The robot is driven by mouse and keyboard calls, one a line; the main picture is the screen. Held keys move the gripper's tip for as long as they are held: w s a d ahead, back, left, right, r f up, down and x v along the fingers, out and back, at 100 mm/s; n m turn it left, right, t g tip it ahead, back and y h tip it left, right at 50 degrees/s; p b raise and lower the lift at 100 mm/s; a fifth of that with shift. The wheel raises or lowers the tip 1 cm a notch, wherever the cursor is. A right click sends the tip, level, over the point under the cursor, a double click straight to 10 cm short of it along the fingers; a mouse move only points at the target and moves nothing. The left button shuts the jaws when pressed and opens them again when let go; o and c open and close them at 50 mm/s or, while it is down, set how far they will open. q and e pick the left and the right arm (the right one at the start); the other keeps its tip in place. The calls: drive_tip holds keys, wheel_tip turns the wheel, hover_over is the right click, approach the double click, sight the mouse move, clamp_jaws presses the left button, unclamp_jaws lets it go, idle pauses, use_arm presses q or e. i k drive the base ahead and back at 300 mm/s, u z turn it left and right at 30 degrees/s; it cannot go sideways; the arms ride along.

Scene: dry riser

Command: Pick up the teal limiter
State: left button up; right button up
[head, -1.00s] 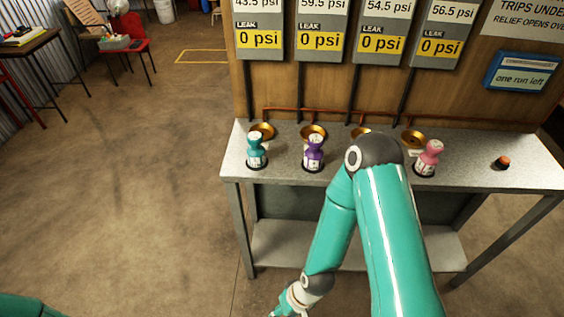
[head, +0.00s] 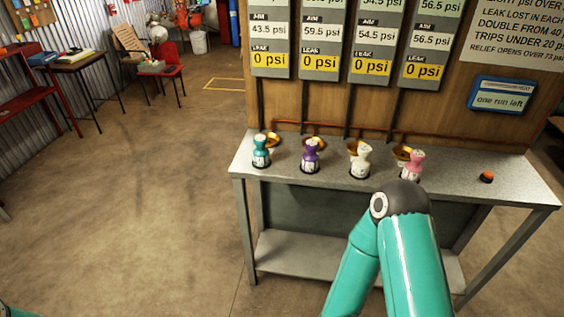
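The teal limiter (head: 261,152) stands upright at the left end of the grey bench top (head: 450,181), in front of a brass ring on the back of the bench. My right arm is bent in the foreground, below and right of the limiters, and its gripper is out of the picture. Only a small piece of my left arm shows at the bottom left corner, and its gripper is out of the picture. No gripper is seen at the teal limiter.
To its right stand a purple limiter (head: 310,156), a white limiter (head: 360,162) and a pink limiter (head: 412,166). Several gauge panels hang behind. The floor left of the bench is clear.

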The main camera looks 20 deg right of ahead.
sight(261, 154)
drive_tip(key=u, duration=0.15)
drive_tip(key=i, duration=0.9)
drive_tip(key=z, duration=0.05)
